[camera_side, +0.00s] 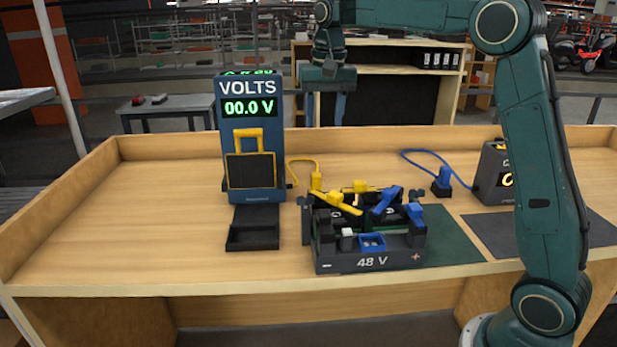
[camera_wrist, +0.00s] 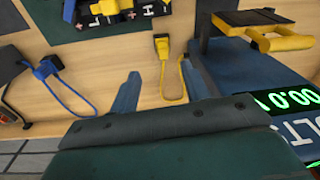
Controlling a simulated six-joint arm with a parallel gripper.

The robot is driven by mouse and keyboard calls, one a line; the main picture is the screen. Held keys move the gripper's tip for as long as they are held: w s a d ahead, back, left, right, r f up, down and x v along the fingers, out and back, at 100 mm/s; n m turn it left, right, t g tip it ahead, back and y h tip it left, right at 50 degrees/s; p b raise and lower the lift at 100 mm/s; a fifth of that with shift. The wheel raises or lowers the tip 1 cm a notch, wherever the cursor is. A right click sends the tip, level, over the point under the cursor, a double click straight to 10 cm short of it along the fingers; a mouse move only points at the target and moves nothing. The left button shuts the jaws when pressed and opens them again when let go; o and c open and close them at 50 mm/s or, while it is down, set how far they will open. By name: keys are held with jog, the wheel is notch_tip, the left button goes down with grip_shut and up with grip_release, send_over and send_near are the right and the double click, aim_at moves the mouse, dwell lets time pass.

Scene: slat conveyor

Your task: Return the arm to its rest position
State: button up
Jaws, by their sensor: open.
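My gripper (camera_side: 325,114) hangs above the back edge of the bench, to the right of the volt meter's top in the side view. In the wrist view its two fingers (camera_wrist: 160,76) are spread apart with nothing between them. My arm rises at the right and reaches across to the left, well above the bench objects. A dark 48 V battery box (camera_side: 345,265) with yellow and blue levers stands on the bench below. Its far side is partly hidden.
The blue volt meter (camera_side: 256,198) reads 00.0 V, with a black tray (camera_side: 253,240) in front. A yellow plug (camera_side: 316,181) and a blue plug (camera_side: 443,179) have cords. A dark unit (camera_side: 490,177) stands right, near a dark mat (camera_side: 585,233). The bench's left (camera_side: 140,220) is clear.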

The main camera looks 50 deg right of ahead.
jog(key=s+a+r+n+t, duration=0.1)
jog(key=s+a+r+n, duration=0.2)
jog(key=s, duration=0.6)
jog(key=s+a+f+n+t, duration=0.2)
jog(key=s+a+f, duration=0.1)
jog(key=s, duration=0.7)
jog(key=s+a+f+n+t, duration=0.1)
jog(key=s+f, duration=0.4)
jog(key=s, duration=0.5)
jog(key=shift+s+a+f+n+t, duration=0.3)
jog(key=shift+a+n+t, duration=0.1)
jog(key=shift+a+n, duration=0.5)
